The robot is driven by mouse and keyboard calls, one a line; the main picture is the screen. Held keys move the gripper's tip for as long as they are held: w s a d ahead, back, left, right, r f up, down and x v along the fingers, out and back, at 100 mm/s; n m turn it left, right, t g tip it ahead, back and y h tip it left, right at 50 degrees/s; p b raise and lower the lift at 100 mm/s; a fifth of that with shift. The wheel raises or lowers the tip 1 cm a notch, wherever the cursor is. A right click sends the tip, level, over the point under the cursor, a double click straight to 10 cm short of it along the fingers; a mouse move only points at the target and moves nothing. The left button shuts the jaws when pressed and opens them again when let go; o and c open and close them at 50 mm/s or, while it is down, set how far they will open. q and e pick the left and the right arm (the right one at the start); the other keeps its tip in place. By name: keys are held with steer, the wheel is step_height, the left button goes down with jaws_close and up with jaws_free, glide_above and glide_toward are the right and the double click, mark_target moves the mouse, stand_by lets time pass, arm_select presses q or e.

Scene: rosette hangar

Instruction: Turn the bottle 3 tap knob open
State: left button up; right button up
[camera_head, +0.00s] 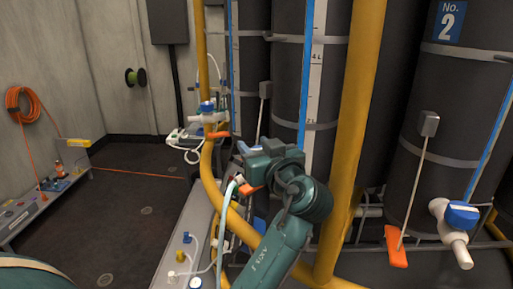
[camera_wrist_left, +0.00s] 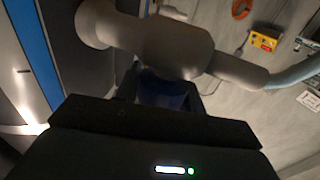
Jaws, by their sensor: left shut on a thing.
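My left gripper (camera_head: 248,152) reaches in among the dark bottles, beside the middle one. In the left wrist view its dark fingers (camera_wrist_left: 160,92) are shut on a dark blue tap knob (camera_wrist_left: 163,90), which I take as the bottle 3 tap knob. The pale tap body (camera_wrist_left: 165,48) runs across just beyond the fingers, with a light hose at its right end. In the head view the gripper and wrist hide most of this tap. No number shows on the middle bottle (camera_head: 283,85), and the knob's turn angle cannot be told. My right gripper is not in view.
A yellow post (camera_head: 350,140) stands just right of my left arm, and a curved yellow pipe (camera_head: 210,180) stands left. Bottle No. 2 (camera_head: 445,110) has a blue-knobbed tap (camera_head: 461,215). Another blue-knobbed tap (camera_head: 206,107) is further back. Open floor (camera_head: 130,210) lies left.

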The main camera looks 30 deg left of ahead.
mark_target(256, 146)
arm_select(q)
steer(key=o, duration=1)
steer(key=shift+r, duration=0.1)
step_height(256, 146, up, 10)
steer(key=shift+f+p, duration=0.1)
steer(key=shift+p, duration=0.2)
